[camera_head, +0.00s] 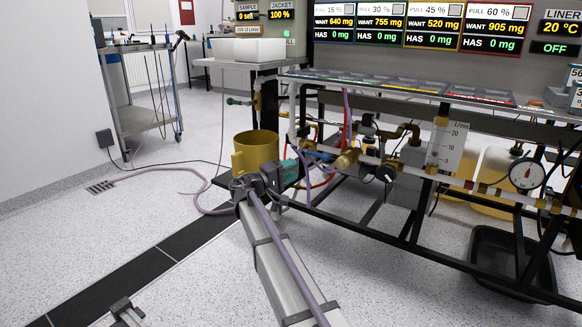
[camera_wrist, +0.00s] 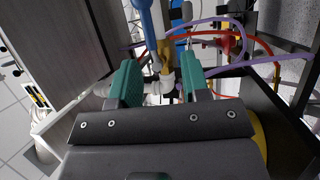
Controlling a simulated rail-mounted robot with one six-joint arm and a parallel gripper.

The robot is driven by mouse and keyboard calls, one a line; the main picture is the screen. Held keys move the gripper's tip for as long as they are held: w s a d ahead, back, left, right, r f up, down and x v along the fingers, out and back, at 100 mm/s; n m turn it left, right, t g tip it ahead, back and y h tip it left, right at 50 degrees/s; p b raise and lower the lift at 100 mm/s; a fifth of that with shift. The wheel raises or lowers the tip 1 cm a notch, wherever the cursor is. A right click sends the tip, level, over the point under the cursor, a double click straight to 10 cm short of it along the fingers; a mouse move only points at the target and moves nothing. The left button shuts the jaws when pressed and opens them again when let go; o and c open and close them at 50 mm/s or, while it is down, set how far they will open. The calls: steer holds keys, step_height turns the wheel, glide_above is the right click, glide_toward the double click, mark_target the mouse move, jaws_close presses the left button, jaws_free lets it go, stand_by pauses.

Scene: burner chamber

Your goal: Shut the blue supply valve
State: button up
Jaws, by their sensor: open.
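My gripper (camera_head: 292,170) reaches the left end of the pipework under the bench in the head view. In the wrist view its two teal fingers (camera_wrist: 159,64) stand apart, with a clear gap. A blue lever-like handle (camera_wrist: 150,28) runs down from the top edge of the wrist view toward the gap between the fingertips. It ends near a brass fitting (camera_wrist: 166,55) and a pale pipe piece (camera_wrist: 160,86). I cannot tell how deep the handle lies between the fingers, and no finger clearly touches it. In the head view the gripper hides most of this spot.
A yellow bucket (camera_head: 256,150) stands just behind my gripper. Red and purple hoses (camera_wrist: 262,60) loop close to the right finger. A round gauge (camera_head: 526,173) and a flowmeter (camera_head: 446,138) sit farther right. A black tray (camera_head: 500,255) lies on the floor. The left floor is mostly clear.

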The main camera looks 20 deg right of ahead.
mark_target(316, 156)
steer(key=x, duration=0.3)
steer(key=r+p+x, duration=0.1)
steer(key=x, duration=0.3)
steer(key=p+x, duration=0.1)
steer(key=x, duration=0.3)
steer(key=shift+s+r, duration=0.2)
steer(key=shift+r, duration=0.2)
steer(key=shift+a, duration=0.1)
jaws_close()
steer(key=shift+h, duration=0.3)
